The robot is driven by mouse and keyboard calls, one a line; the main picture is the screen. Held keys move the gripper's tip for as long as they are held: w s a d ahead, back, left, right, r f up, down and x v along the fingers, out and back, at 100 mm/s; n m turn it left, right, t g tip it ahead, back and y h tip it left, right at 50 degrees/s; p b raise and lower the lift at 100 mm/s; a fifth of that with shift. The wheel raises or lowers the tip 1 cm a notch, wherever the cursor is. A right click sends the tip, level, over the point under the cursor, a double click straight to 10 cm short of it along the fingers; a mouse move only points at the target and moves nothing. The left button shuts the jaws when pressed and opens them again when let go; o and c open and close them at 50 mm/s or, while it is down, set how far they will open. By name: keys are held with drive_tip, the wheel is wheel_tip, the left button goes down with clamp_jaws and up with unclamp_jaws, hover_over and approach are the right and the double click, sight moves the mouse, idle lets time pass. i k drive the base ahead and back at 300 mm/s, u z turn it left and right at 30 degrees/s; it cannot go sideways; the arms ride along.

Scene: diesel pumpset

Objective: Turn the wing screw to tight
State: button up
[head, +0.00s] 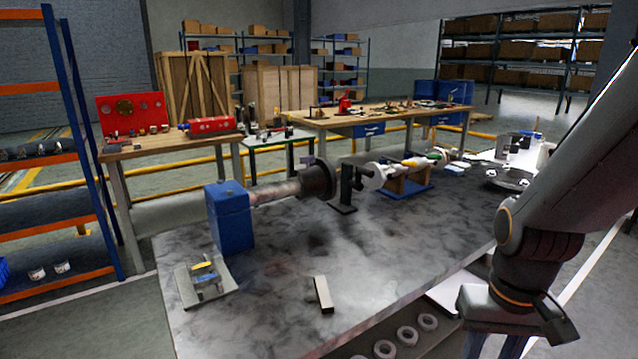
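I cannot pick out the wing screw for certain at this size. A small grey plate fixture (205,281) with a yellow piece (203,266) and blue parts lies on the front left corner of the workbench. Further back, a black upright stand (345,188) stands beside a dark round flange (318,181) on a shaft that runs from a blue block (231,218). My gripper (515,314) hangs at the lower right, at the end of my arm, by the bench's right edge and well apart from these things. Its fingers cannot be made out.
The marbled grey workbench (270,310) fills the middle. A small pale block (323,294) lies near its front. Several pale rings (407,336) sit on a lower shelf. A blue and orange rack (75,145) stands at left. The bench's front middle is mostly clear.

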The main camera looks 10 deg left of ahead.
sight(306, 160)
drive_tip(key=z, duration=1.8)
drive_tip(key=i, duration=1)
drive_tip(key=u, duration=3.2)
